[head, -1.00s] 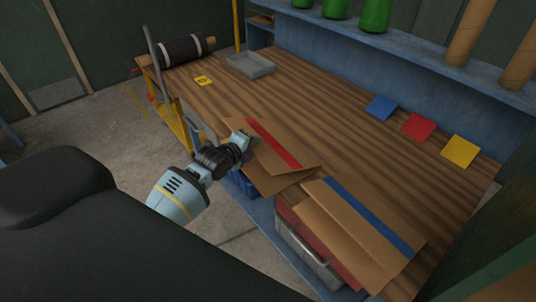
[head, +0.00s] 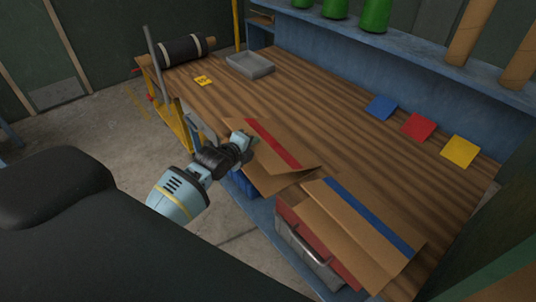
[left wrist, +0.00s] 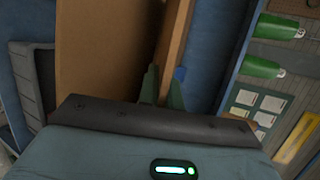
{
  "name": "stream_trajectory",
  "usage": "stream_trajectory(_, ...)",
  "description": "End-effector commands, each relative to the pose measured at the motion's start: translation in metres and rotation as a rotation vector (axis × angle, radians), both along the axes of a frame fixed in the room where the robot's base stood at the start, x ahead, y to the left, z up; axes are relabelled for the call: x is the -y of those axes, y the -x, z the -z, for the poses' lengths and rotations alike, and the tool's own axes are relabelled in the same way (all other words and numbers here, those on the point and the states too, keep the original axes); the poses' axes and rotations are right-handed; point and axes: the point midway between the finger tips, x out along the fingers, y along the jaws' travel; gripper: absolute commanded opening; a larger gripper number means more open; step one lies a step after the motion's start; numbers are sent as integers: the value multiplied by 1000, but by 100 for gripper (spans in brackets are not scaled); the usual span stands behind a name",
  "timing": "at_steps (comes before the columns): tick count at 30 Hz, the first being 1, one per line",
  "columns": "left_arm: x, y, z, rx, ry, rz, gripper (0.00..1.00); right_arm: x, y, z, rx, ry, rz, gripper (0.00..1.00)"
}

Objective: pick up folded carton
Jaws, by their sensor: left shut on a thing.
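A folded brown carton with a red stripe (head: 267,166) lies along the near edge of the wooden table, its near part jutting past the edge. My left gripper (head: 248,138) is shut on its left edge. In the left wrist view, the carton (left wrist: 100,48) fills the area left of centre and the two green fingers (left wrist: 161,86) close around its edge. A second folded carton with a blue stripe (head: 345,225) lies just right of it, very close or touching. My right gripper is not in view.
The wooden table (head: 325,110) is mostly clear behind the cartons. It bears a grey tray (head: 250,65), a dark roll (head: 187,48), and blue (head: 381,107), red (head: 418,127) and yellow (head: 460,152) squares. A red-and-grey case (head: 305,250) sits below the near edge.

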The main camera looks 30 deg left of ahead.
Motion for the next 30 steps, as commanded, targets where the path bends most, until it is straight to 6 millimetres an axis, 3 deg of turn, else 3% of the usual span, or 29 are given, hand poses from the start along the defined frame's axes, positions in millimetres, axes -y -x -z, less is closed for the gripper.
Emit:
stream_trajectory(14, 0, -1, -5, 5, -1, 0, 0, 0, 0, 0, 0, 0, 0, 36)
stream_trajectory(24, 0, -1, -39, 6, -5, 2, 0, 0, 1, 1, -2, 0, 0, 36)
stream_trajectory(30, 5, 34, -39, 2, -1, 2, 0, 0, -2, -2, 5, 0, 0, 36)
